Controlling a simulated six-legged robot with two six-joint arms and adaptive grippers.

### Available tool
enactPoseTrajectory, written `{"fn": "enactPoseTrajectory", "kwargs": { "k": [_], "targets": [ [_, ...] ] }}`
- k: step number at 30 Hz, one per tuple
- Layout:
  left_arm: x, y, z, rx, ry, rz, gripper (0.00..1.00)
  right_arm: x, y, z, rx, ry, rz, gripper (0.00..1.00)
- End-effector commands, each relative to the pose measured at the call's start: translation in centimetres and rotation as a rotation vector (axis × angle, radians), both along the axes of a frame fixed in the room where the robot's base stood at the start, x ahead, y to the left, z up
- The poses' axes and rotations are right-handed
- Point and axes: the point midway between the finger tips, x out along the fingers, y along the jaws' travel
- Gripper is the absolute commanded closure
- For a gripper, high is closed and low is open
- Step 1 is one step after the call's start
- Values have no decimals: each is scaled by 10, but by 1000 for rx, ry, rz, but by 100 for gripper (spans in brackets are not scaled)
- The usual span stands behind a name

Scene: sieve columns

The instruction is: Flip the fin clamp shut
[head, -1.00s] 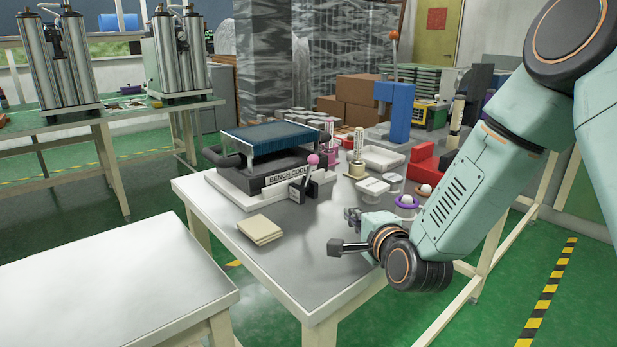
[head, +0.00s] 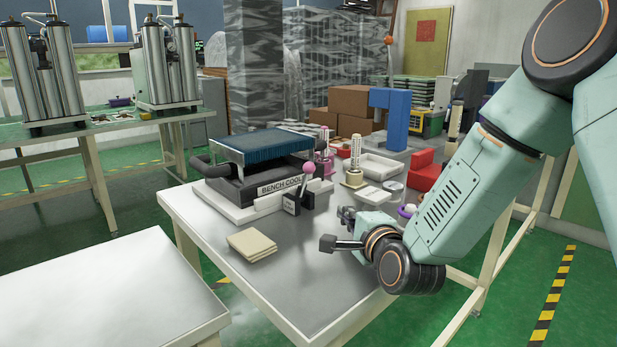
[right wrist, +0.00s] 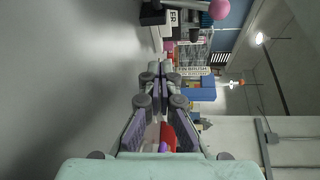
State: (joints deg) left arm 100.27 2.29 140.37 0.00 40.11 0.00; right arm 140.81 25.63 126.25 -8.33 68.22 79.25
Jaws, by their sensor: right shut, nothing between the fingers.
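The bench cooler (head: 250,184) stands on the far part of the metal table, with a blue finned block (head: 262,146) on top. At its front right corner is the fin clamp (head: 292,203), a small dark block with a lever ending in a pink ball (head: 308,169). The lever leans up to the right. The ball also shows at the top of the right wrist view (right wrist: 219,9). My right gripper (head: 346,213) is right of the clamp and nearer the camera, apart from it. Its fingers are together and empty in the right wrist view (right wrist: 155,72). My left gripper is out of view.
A stack of beige pads (head: 252,244) lies at the table's front left. White trays (head: 381,166), a blue block (head: 391,117) and a red block (head: 424,172) stand at the back right. The table top between pads and clamp is clear.

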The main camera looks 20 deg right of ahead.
Motion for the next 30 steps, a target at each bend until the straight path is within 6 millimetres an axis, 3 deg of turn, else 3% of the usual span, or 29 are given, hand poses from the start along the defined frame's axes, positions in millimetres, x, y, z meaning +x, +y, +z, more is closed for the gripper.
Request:
{"fn": "enactPoseTrajectory", "kwargs": {
  "k": [15, 30],
  "targets": [
    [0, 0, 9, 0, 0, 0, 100, 55, 23, 31, -3, -2, 2, 100],
    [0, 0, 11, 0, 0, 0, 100, 67, 28, 38, 1, -1, 0, 100]
  ]
}}
